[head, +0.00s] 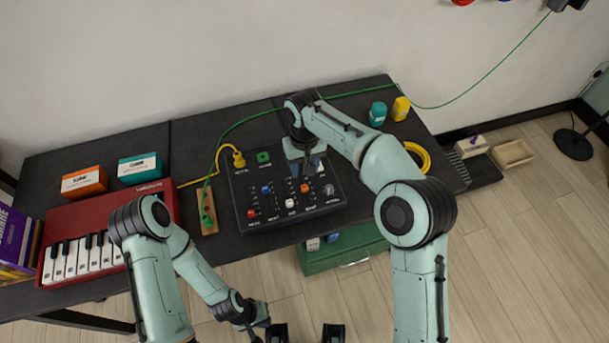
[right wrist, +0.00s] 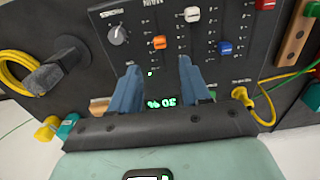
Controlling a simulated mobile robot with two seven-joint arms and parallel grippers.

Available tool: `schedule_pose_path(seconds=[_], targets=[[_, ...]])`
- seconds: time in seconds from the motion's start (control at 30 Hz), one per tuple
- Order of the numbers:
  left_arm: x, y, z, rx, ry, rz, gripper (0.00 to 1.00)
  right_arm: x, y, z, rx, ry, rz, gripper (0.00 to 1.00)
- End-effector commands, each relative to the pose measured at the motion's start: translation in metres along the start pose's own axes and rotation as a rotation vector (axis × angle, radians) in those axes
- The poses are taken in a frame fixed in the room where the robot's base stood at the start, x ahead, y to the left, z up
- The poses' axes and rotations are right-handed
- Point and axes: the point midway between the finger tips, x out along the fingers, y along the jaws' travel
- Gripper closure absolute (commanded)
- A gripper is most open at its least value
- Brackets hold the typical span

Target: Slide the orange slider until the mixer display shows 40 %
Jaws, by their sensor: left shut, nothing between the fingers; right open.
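The black mixer (head: 262,215) lies on the dark table with several coloured slider caps. The orange slider (head: 305,188) is right of the white one; it also shows in the right wrist view (right wrist: 159,42). My right gripper (right wrist: 158,70) is open above the mixer, its blue fingers spread on either side below the orange cap in that view, apparently not touching it. The mixer display (right wrist: 162,102) glows green between the fingers, upside down, and appears to read 30 %. In the head view the right gripper hides it. My left gripper (head: 262,323) is shut and empty, low in front of the table.
A red keyboard (head: 100,208) stands left of the mixer. A yellow plug (head: 239,160) and cables lie at its upper left, beside a wooden strip (head: 208,222). Teal (head: 377,113) and yellow (head: 400,108) containers stand behind my right arm. A green drawer unit (head: 340,258) is below the table.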

Motion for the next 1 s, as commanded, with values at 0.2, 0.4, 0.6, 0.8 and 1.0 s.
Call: schedule_pose_path(seconds=[0.2, 0.4, 0.6, 0.8, 1.0], targets=[[-0.008, 0.004, -0.003, 0.002, 0.004, 0.002, 1.0, -0.036, 0.0, -0.001, 0.002, 0.001, 0.0, 0.53], [-0.009, 0.004, -0.003, 0.002, 0.005, 0.002, 1.0, -0.044, 0.0, 0.0, 0.001, -0.001, 0.0, 0.53], [-0.009, 0.004, -0.003, 0.002, 0.005, 0.002, 1.0, -0.044, 0.0, 0.0, 0.001, -0.001, 0.0, 0.53], [-0.009, 0.004, -0.003, 0.002, 0.005, 0.002, 1.0, -0.044, 0.0, 0.0, 0.001, -0.001, 0.0, 0.53], [-0.009, 0.004, -0.003, 0.002, 0.005, 0.002, 1.0, -0.044, 0.0, 0.0, 0.001, -0.001, 0.0, 0.53]])
